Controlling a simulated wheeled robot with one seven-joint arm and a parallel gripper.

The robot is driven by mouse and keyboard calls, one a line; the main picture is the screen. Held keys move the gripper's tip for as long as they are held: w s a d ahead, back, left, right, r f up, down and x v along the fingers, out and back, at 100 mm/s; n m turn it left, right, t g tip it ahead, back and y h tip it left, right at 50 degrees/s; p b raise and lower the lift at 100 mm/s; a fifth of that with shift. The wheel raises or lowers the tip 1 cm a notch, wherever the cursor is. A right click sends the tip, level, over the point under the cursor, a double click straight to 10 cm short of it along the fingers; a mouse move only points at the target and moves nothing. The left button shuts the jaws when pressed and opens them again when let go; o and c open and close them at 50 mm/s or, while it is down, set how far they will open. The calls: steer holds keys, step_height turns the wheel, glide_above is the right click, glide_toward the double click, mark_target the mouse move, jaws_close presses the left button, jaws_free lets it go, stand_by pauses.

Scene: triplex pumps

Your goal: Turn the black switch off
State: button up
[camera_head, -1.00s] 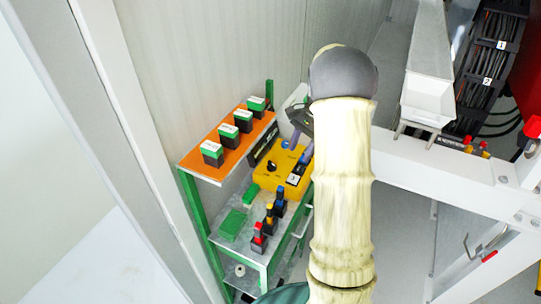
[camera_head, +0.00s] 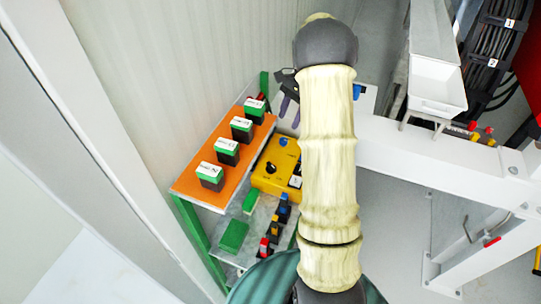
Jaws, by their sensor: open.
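A yellow box (camera_head: 263,181) sits on the green-framed rack. A black knob-like switch (camera_head: 271,168) stands on its top face, with a blue knob (camera_head: 284,142) behind it and a white-and-black switch (camera_head: 295,181) at its right front. Which way the black switch points is too small to tell. My gripper (camera_head: 290,112) is open and empty. It shows partly beyond my arm, above and behind the yellow box, apart from the black switch. My arm hides the box's right side and part of the gripper.
An orange shelf (camera_head: 185,186) with several green-topped black blocks stands left of the yellow box. Green blocks (camera_head: 233,236) and several coloured-top connectors (camera_head: 275,229) stand in front. A wall rises at left; a white beam (camera_head: 400,150) crosses at right.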

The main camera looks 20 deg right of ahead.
mark_target(271, 165)
steer(key=p+x, duration=0.1)
steer(key=x, duration=0.5)
steer(key=p+x, duration=0.2)
steer(key=x, duration=0.3)
steer(key=p+x, duration=0.1)
steer(key=x, duration=0.5)
steer(key=shift+s+a+f, duration=0.15)
steer(key=shift+s+f, duration=0.05)
steer(key=shift+s, duration=0.2)
steer(key=c, duration=0.7)
